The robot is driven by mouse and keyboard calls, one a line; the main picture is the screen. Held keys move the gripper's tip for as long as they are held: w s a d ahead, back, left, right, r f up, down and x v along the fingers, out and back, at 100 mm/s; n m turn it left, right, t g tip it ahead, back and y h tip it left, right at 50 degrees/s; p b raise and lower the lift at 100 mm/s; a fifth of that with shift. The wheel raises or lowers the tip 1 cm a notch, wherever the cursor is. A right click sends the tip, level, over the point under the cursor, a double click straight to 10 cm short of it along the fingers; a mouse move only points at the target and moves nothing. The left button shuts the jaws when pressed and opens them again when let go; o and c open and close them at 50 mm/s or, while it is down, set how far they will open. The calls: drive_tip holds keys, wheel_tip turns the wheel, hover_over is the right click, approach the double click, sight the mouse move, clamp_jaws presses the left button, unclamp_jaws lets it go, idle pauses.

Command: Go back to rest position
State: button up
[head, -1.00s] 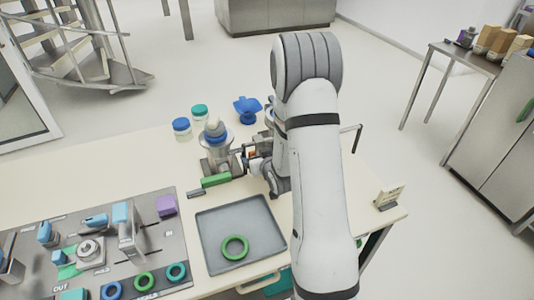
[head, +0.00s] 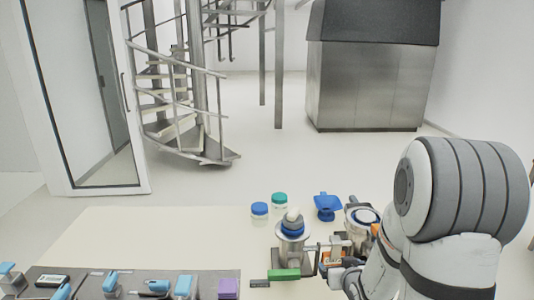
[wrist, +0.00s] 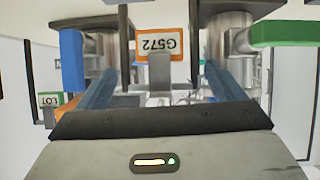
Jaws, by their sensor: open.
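My gripper (wrist: 160,72) is open in the wrist view, its two blue-grey fingers spread to either side. Between and beyond them is an orange-edged card (wrist: 160,43) reading G572 upside down, with a grey clip-like part in front of it. No object shows clearly held. In the head view my arm comes down at the lower right. The fingertips are hard to make out there, among the small parts.
Two lidded jars, blue (head: 260,210) and green (head: 280,199), and a blue scoop-like object (head: 327,206) stand behind.

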drive_tip(key=s+a+r+g, duration=0.4)
drive_tip(key=s+r, duration=0.2)
drive_tip(key=s, duration=0.5)
drive_tip(key=s+a+r+g, duration=0.4)
drive_tip(key=s+r, duration=0.3)
drive_tip(key=s, duration=0.5)
drive_tip(key=shift+g, duration=0.5)
drive_tip(key=shift+w, duration=0.1)
idle(0.5)
